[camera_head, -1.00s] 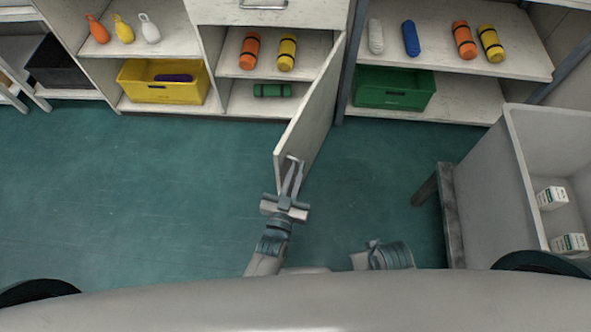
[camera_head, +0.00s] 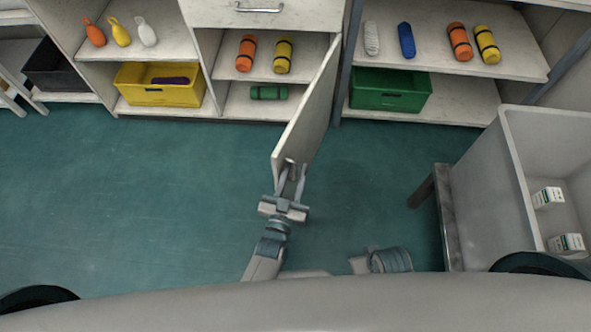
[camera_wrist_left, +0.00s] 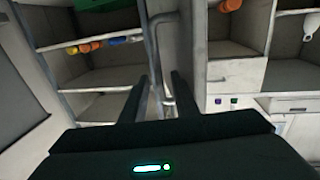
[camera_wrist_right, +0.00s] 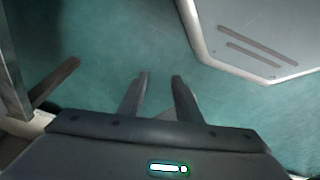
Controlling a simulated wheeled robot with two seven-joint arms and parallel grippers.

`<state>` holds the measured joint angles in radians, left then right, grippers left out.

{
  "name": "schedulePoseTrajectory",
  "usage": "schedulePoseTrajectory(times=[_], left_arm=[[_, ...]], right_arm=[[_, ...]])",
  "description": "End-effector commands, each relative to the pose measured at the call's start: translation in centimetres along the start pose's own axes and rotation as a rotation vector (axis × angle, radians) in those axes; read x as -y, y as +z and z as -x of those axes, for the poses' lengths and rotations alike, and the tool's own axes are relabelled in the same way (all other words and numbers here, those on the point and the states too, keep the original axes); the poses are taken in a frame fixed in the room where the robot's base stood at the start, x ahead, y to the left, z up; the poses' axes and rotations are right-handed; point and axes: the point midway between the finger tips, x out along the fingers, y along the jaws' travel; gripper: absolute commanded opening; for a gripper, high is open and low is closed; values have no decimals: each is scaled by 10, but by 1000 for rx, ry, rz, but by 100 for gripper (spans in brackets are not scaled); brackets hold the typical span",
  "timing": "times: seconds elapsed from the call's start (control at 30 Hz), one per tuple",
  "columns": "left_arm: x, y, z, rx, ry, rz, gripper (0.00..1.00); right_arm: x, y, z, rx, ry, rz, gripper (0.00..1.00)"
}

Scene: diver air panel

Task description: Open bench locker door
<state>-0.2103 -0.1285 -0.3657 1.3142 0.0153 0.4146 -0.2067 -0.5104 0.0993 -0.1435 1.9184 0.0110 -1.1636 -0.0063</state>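The bench locker door (camera_head: 310,110) stands swung wide open, out from the cabinet, its free edge toward me. The locker (camera_head: 225,68) behind it is exposed, with an orange and a yellow cylinder on its shelf and a green one below. My left gripper (camera_head: 291,168) is at the door's free end, by the handle. In the left wrist view the door handle (camera_wrist_left: 153,50), a grey bar, runs between the spread fingers (camera_wrist_left: 162,88), with gaps visible beside it. My right gripper (camera_wrist_right: 160,78) is open and empty above the green floor; its fingers are hidden in the head view.
A drawer (camera_head: 262,12) sits above the locker. A yellow crate (camera_head: 160,95) is to its left and a green crate (camera_head: 390,100) to its right. A grey bin (camera_head: 480,185) on a stand, holding white boxes, is at the right. The floor on the left is clear.

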Motion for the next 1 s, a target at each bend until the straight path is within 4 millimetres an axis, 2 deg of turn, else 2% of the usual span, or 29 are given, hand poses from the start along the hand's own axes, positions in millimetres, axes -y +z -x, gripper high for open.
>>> schedulePoseTrajectory(times=[0.17,0.37,0.57,0.8,1.0], left_arm=[[0,2,10,3,0,0,27],[0,2,36,3,0,0,27],[0,2,75,3,1,-1,27],[-1,1,124,2,1,0,27],[-1,0,155,0,1,0,27]], right_arm=[[-1,-1,0,-1,2,0,31],[-3,-7,0,-12,4,0,31],[-4,-12,-1,-19,5,0,31],[-3,-7,0,-6,5,0,31],[-2,-5,6,-9,3,0,31]])
